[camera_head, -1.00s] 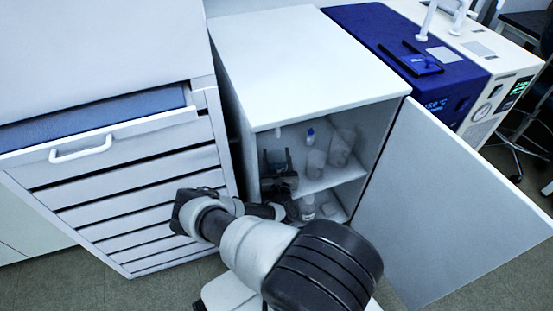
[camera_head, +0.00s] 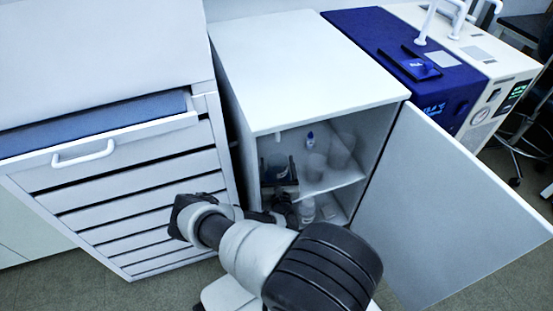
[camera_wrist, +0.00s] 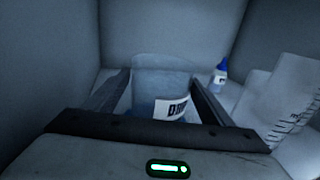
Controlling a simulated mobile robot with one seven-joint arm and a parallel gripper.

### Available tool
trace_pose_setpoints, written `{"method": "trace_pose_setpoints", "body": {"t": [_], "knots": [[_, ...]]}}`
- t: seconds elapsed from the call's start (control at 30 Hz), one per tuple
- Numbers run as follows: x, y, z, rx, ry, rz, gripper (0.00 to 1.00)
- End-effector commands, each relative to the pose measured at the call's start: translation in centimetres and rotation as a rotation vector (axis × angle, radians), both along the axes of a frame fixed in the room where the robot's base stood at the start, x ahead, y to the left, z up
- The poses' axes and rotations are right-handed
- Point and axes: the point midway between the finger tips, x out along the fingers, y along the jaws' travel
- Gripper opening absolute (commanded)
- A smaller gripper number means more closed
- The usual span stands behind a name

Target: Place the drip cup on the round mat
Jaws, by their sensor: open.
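The drip cup (camera_wrist: 160,85) is a translucent cup with a white label starting "DR". It stands upright inside the open white cabinet and also shows dimly in the head view (camera_head: 276,160). My gripper (camera_wrist: 158,96) is open, with one dark finger on each side of the cup. I cannot tell whether either finger touches it. In the head view my gripper (camera_head: 280,180) is at the left of the cabinet's upper shelf. The cup's lower part is hidden behind the gripper body. The round mat is not seen in either view.
A small blue-capped bottle (camera_wrist: 219,77) and clear graduated beakers (camera_wrist: 280,105) stand right of the cup. The cabinet door (camera_head: 450,200) is swung open to the right. The cabinet top (camera_head: 300,65) is bare. A drawer unit (camera_head: 120,190) stands close at left.

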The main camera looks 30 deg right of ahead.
Motion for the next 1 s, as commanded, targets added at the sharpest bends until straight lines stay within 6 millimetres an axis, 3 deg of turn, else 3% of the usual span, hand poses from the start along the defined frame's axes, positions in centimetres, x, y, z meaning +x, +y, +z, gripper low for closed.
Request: {"method": "trace_pose_setpoints", "body": {"t": [0.2, 0.43, 1.0], "knots": [[-4.4, 2.4, 0.1, 0.000, 0.001, 0.000, 0.76], [-7.5, 4.1, 0.0, -0.001, 0.000, 0.000, 0.76], [-8.4, 4.6, 0.1, 0.000, -0.001, 0.000, 0.76]]}}
